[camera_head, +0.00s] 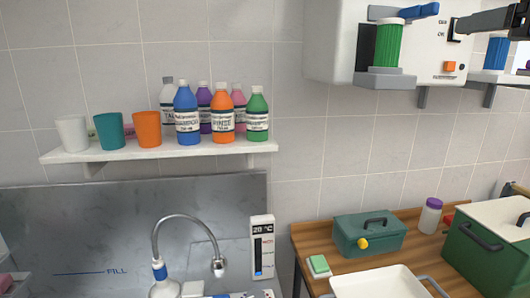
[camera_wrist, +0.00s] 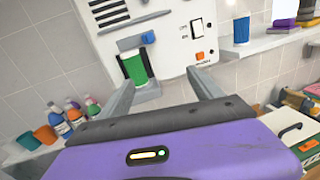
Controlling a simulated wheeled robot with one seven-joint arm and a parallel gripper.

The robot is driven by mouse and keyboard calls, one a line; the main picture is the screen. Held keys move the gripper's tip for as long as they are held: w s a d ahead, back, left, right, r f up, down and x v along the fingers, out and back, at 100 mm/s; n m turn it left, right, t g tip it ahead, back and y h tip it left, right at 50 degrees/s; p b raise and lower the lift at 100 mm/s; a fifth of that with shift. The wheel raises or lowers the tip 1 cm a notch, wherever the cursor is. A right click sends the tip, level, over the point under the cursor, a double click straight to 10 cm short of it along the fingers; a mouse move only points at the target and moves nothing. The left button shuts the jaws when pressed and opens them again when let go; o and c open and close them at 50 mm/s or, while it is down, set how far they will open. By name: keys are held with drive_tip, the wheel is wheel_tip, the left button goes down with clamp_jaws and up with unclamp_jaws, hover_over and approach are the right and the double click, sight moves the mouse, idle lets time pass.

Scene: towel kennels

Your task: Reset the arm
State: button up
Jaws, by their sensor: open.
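My gripper (camera_wrist: 161,78) shows in the wrist view, with its two grey fingers spread apart and nothing between them. Its purple body fills the bottom of that view. The fingers point toward a white wall-mounted machine (camera_wrist: 172,50), which holds a green cylinder (camera_wrist: 139,68); the gap to it is hard to judge. In the head view the machine (camera_head: 340,40) is at the upper right, with the green cylinder (camera_head: 388,46) on a grey holder.
A wall shelf (camera_head: 165,151) at left holds cups and several bottles. Below are a basin with a curved tap (camera_head: 185,220) and a thermometer display (camera_head: 262,246). A wooden table (camera_head: 318,240) at right bears a teal box (camera_head: 368,234), a green bin (camera_head: 485,255) and a white tray.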

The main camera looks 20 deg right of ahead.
wheel_tip(320, 180, up, 7)
drive_tip(key=s+a+m+t+y, duration=0.1)
drive_tip(key=a+m+t, duration=0.1)
drive_tip(key=m+t, duration=0.45)
wheel_tip(320, 180, down, 25)
drive_tip(key=m+h, duration=0.6)
drive_tip(key=m, duration=2)
drive_tip(key=s+a+f+m+g+y, duration=0.1)
drive_tip(key=s+a+f+m, duration=0.1)
drive_tip(key=a+f, duration=0.5)
drive_tip(key=s+a+f+m+g+y, duration=0.15)
drive_tip(key=a+f, duration=0.25)
drive_tip(key=f, duration=0.8)
drive_tip(key=s+a+f+n+g+y, duration=0.2)
drive_tip(key=s+a+f+y, duration=0.3)
drive_tip(key=s+a+f, duration=0.3)
drive_tip(key=s+a+f+n+g+y+b, duration=0.1)
drive_tip(key=s+a+f+n+g+y, duration=0.2)
drive_tip(key=s+f, duration=0.9)
drive_tip(key=a+y, duration=0.2)
drive_tip(key=a, duration=0.2)
drive_tip(key=shift+a+f+g, duration=0.2)
drive_tip(key=shift+a+g, duration=0.1)
drive_tip(key=shift+a, duration=0.1)
